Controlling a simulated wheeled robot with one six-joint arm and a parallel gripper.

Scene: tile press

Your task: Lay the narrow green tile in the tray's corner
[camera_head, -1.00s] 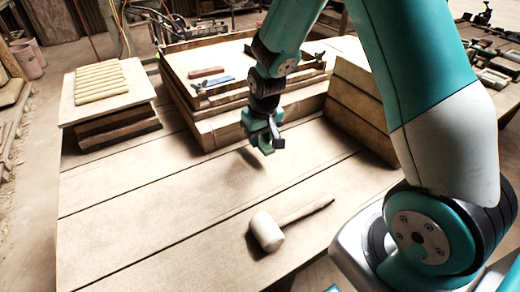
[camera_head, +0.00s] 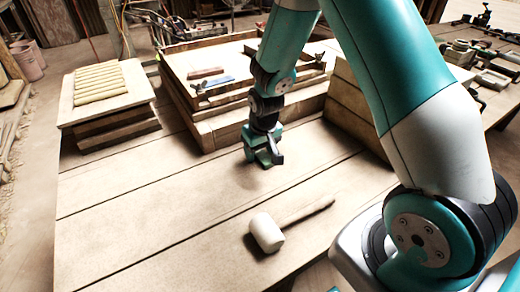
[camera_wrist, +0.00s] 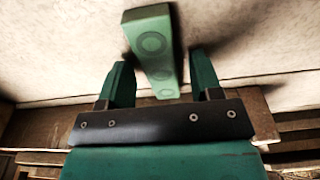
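In the head view my gripper (camera_head: 265,161) is low over the table, in front of the tray. There I cannot tell the tile apart from the green fingers. The tray (camera_head: 178,72) is a raised wooden frame holding a red-brown tile (camera_head: 205,72) and a blue tile (camera_head: 219,81).
A mallet (camera_head: 267,232) lies on the table (camera_head: 130,215) in front of my gripper. A board with several pale strips (camera_head: 99,82) stands on wooden blocks at left. Stacked timber (camera_head: 352,110) stands right of the tray. The table's front left is clear.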

